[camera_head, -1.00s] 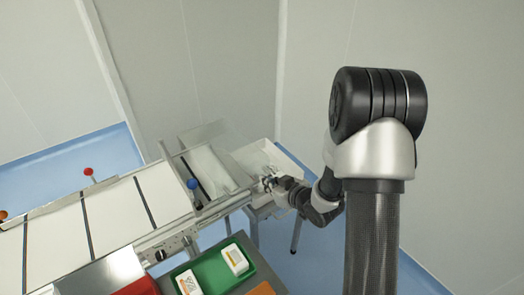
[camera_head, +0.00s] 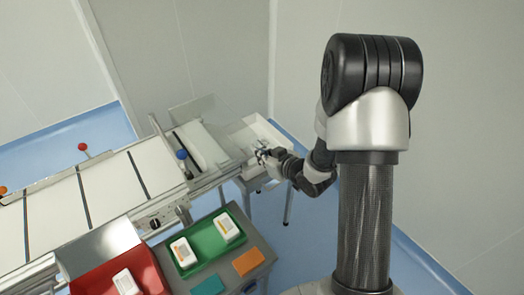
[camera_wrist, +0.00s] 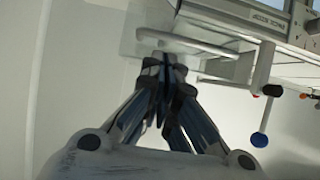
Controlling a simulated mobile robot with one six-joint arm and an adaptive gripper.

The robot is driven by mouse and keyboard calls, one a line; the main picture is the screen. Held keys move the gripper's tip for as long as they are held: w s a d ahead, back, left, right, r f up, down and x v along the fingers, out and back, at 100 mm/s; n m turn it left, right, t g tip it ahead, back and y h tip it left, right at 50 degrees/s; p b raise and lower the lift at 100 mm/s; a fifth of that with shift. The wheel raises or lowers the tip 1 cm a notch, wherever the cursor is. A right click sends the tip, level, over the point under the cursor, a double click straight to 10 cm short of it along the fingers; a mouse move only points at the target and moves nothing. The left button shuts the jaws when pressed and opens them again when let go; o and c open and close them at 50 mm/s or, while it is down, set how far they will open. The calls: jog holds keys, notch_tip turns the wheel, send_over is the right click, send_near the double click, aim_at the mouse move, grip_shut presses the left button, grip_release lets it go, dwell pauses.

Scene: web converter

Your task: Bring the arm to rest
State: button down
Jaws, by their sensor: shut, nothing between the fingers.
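My gripper (camera_head: 262,155) is at the end of my arm, beside the white tray at the right end of the conveyor in the head view. In the wrist view my gripper (camera_wrist: 165,62) has its fingers together with nothing between them. Part of the gripper's surroundings is hard to make out in the head view because it is small there.
The conveyor (camera_head: 110,190) runs to the left, with a blue-knobbed lever (camera_head: 181,154) and a red-knobbed one (camera_head: 82,147). A white tray (camera_head: 235,127) stands at its right end. A green tray (camera_head: 207,243) and a red tray (camera_head: 92,284) hold white boxes. Orange (camera_head: 248,262) and teal (camera_head: 208,287) blocks lie nearby.

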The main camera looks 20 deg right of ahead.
jog(key=s+d+r+p, duration=0.1)
jog(key=s+d, duration=0.1)
jog(key=s, duration=0.6)
jog(key=shift+d, duration=0.4)
jog(key=shift+s+r, duration=0.1)
jog(key=shift+r, duration=0.1)
jog(key=s+d+r+m+g+h, duration=0.1)
jog(key=s+r+g+h, duration=0.15)
jog(key=r, duration=0.35)
jog(key=s+d+r+m+g+h, duration=0.1)
jog(key=d+r+h, duration=0.15)
jog(key=r, duration=0.35)
jog(key=s+a+r+g, duration=0.1)
jog(key=s+a+r, duration=0.1)
jog(key=s, duration=0.4)
jog(key=s+a+r+m+g, duration=0.1)
jog(key=s+a+r, duration=0.2)
jog(key=s+a, duration=0.2)
jog(key=s+a+r+g+y, duration=0.1)
jog(key=s+a+r, duration=0.2)
jog(key=s, duration=0.5)
jog(key=shift+s+a+m+g, duration=0.3)
jog(key=shift+a+g, duration=0.05)
jog(key=shift+a, duration=0.15)
jog(key=shift+a, duration=0.15)
